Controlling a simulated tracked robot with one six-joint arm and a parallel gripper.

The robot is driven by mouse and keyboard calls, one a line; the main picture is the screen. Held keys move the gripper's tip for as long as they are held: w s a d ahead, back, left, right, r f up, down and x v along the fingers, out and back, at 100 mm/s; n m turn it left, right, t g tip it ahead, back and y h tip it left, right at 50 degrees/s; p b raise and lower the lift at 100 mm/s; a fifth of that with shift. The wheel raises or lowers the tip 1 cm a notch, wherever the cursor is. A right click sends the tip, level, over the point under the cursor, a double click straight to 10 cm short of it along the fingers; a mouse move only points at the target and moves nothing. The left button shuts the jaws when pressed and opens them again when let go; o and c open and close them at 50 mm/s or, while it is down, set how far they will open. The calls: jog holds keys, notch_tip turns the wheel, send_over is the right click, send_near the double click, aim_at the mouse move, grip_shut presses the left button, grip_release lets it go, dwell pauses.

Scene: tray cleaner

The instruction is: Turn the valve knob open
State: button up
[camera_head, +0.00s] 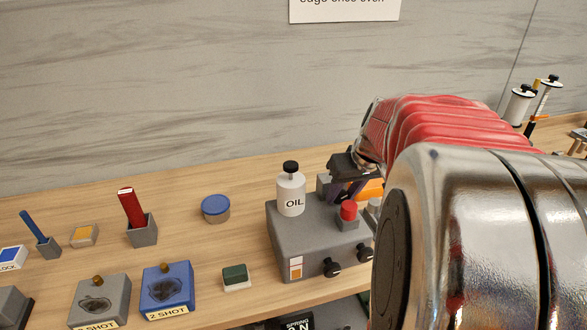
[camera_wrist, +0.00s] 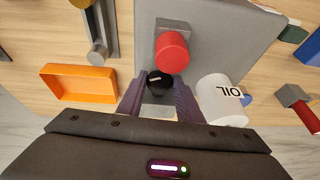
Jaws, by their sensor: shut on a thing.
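The valve knob (camera_wrist: 159,82) is small and black with a white mark, and shows between my fingers in the wrist view. My gripper (camera_wrist: 158,92) is shut on it, one purple finger on each side. In the head view my gripper (camera_head: 346,188) reaches down at the back of the grey machine (camera_head: 286,240). The knob is hidden there behind my gripper and the parts around it. In the wrist view the white mark runs roughly across the picture.
A red cap (camera_head: 348,210) stands close to my fingers, and the white OIL bottle (camera_head: 291,194) stands beside them. An orange tray (camera_wrist: 80,84) lies on the wooden bench on the other side. Two black knobs, one of them here (camera_head: 332,267), are on the machine's front.

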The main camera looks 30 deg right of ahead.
jog(key=shift+s+d+f+m+t+y, duration=0.15)
jog(key=shift+m+t+y, duration=0.1)
jog(key=shift+y, duration=0.6)
jog(key=shift+w+d+r+m+t+y, duration=0.15)
jog(key=shift+t+y, duration=0.1)
jog(key=shift+y, duration=0.6)
jog(key=shift+s+f, duration=0.1)
jog(key=o, duration=1)
jog(key=shift+o, duration=0.2)
jog(key=v, duration=1.3)
jog(key=shift+s+r, duration=0.25)
jog(key=shift+s, duration=0.05)
jog(key=shift+d, duration=0.1)
